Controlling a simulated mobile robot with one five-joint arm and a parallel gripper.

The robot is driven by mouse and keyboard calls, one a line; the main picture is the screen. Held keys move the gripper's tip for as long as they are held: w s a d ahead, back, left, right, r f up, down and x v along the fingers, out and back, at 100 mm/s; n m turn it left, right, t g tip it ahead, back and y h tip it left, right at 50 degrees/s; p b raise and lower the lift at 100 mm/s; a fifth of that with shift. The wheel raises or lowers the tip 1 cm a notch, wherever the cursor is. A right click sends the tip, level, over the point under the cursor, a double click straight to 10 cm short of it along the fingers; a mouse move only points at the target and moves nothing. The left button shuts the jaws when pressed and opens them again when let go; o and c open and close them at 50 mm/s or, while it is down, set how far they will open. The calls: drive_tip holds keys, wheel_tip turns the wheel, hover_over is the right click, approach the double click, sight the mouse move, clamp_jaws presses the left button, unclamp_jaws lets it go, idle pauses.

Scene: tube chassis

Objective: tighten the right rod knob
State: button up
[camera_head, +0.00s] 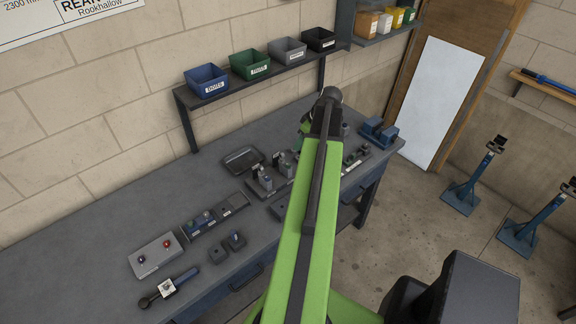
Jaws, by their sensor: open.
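My green arm reaches up the middle of the view and bends at a dark joint near the back of the bench. My gripper is hidden behind the arm, so its jaws do not show. A fixture with grey blocks and dark upright parts (266,184) stands on the bench just left of the arm. Another fixture with small blocks (355,157) shows just right of the arm. The part of the bench between them is covered by the arm. I cannot tell which small part is the right rod knob; it is too small or hidden.
The grey bench (85,243) carries a grey box with red and black knobs (155,257), a dark tray (243,160), a blue-handled tool (170,287) and a blue vise-like block (379,132). A shelf with bins (207,82) stands behind. Blue stands (467,193) are on the right floor.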

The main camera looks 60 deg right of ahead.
sight(288, 164)
drive_tip(key=b+x, duration=1.4)
drive_tip(key=x, duration=0.2)
drive_tip(key=shift+s+f, duration=0.1)
drive_tip(key=shift+f, duration=0.05)
